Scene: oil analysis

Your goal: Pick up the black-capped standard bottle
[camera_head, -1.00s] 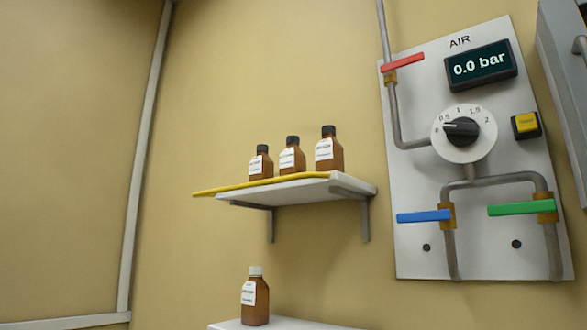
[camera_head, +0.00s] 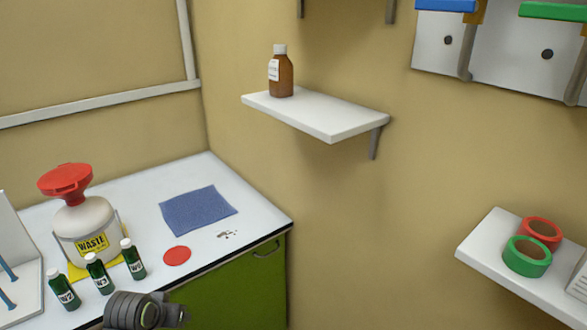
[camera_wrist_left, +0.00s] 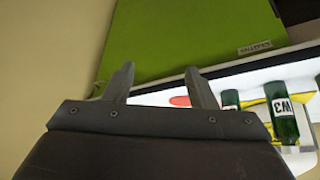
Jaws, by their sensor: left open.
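No black-capped bottle shows in the current views. A brown bottle with a white cap (camera_head: 281,73) stands upright on a small white wall shelf (camera_head: 325,118) in the head view. In the left wrist view my left gripper (camera_wrist_left: 160,84) is open, with nothing between its two fingers. It is in front of the green cabinet and the counter edge, well apart from the brown bottle. Part of my left arm shows at the bottom of the head view. My right gripper is not in view.
The white counter (camera_head: 145,208) holds a waste container with a red funnel (camera_head: 88,228), several green bottles (camera_head: 97,273), a blue cloth (camera_head: 198,210) and a red disc (camera_head: 177,255). A right shelf (camera_head: 490,250) holds red (camera_head: 541,231) and green tape rolls (camera_head: 526,257).

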